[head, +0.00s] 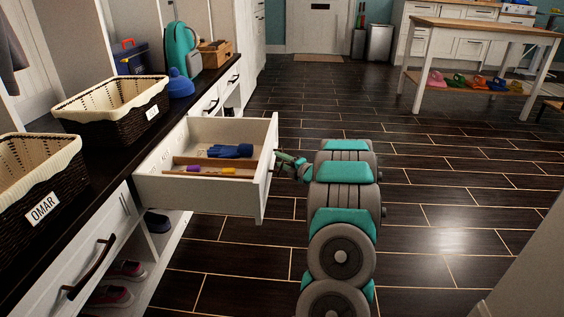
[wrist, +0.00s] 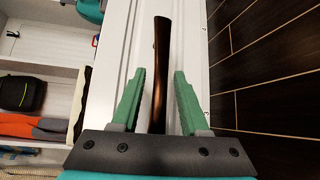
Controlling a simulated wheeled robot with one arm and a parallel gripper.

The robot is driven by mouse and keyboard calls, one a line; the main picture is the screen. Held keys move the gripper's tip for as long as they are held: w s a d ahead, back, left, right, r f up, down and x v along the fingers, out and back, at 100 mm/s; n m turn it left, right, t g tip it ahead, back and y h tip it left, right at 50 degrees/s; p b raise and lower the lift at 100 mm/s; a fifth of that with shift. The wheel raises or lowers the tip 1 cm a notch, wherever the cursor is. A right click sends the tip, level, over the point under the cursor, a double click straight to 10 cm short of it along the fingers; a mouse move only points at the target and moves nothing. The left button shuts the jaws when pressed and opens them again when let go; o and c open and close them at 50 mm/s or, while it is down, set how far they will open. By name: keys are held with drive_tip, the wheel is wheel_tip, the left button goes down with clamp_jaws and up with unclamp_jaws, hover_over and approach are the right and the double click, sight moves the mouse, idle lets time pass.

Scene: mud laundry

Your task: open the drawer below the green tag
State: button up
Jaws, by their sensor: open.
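A white drawer (head: 200,190) stands pulled out from the bench into the aisle, holding a blue item (head: 230,151), a wooden divider and small purple and yellow items. My gripper (head: 287,160) is at the outer side of the drawer's front. In the wrist view my gripper (wrist: 158,76) is open, with its green fingers on either side of the dark bar handle (wrist: 162,40) on the white drawer front (wrist: 118,50). I cannot tell if either finger touches the handle. No green tag can be made out in either view.
Two wicker baskets (head: 118,112) with white liners stand on the dark bench top; the nearer is labelled OMAR. Another drawer with a dark handle (head: 90,270) is shut at lower left, above shoes. The dark tiled floor to the right is clear up to a wooden table (head: 485,27).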

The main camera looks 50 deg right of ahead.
drive_tip(key=s+a+r, duration=0.1)
drive_tip(key=s, duration=0.6)
drive_tip(key=shift+s, duration=0.35)
